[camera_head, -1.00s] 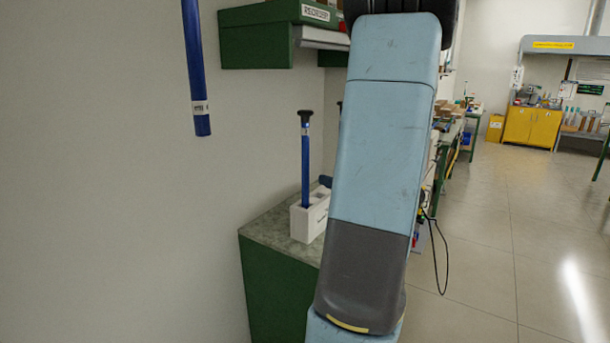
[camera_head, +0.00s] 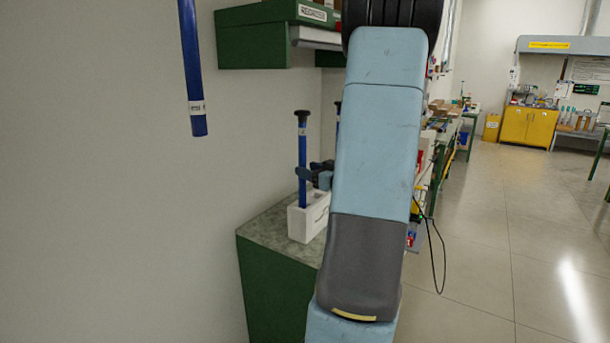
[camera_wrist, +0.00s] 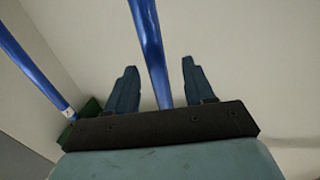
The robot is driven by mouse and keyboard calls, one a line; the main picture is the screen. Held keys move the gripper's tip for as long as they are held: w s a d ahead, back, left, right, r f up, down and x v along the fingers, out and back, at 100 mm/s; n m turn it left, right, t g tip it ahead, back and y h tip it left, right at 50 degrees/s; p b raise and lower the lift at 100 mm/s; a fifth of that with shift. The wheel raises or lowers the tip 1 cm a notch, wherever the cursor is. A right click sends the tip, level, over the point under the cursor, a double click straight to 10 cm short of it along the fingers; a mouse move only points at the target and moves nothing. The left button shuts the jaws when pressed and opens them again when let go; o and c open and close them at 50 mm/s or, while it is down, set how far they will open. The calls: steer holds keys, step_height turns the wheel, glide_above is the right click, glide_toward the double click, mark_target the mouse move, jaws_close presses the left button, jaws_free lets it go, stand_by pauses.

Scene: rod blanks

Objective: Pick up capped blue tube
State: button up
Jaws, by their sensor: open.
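The capped blue tube (camera_head: 303,150) stands upright in a white holder (camera_head: 308,220) on the bench, with a black cap on top and a white label below it. My gripper (camera_head: 307,172) is at its middle height, mostly hidden behind my arm. In the wrist view a blue tube (camera_wrist: 147,35) runs between the two open fingers of my gripper (camera_wrist: 158,68), with a gap to each finger. Its cap is not visible there. How deep it sits between the fingers is hard to tell.
A blue pipe (camera_head: 191,70) with a white label hangs in front of the wall at left. Part of a second capped tube (camera_head: 337,112) shows beside my arm. A green shelf (camera_head: 250,40) is above the bench (camera_head: 265,235). Open floor lies to the right.

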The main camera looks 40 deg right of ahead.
mark_target(305, 128)
steer(key=w, duration=0.4)
steer(key=shift+w+r, duration=0.1)
steer(key=shift+w, duration=0.05)
steer(key=shift+c, duration=0.3)
jaws_close()
steer(key=shift+r, duration=0.1)
steer(key=shift+d+r, duration=0.1)
steer(key=shift+r, duration=0.15)
steer(key=r, duration=1.1)
steer(key=shift+s+r, duration=0.15)
steer(key=shift+s, duration=0.05)
steer(key=s+d, duration=0.3)
steer(key=s, duration=0.6)
steer(key=s+d, duration=0.3)
steer(key=s, duration=0.6)
steer(key=shift+s+d+f, duration=0.25)
steer(key=shift+s, duration=0.05)
steer(key=shift+r, duration=0.1)
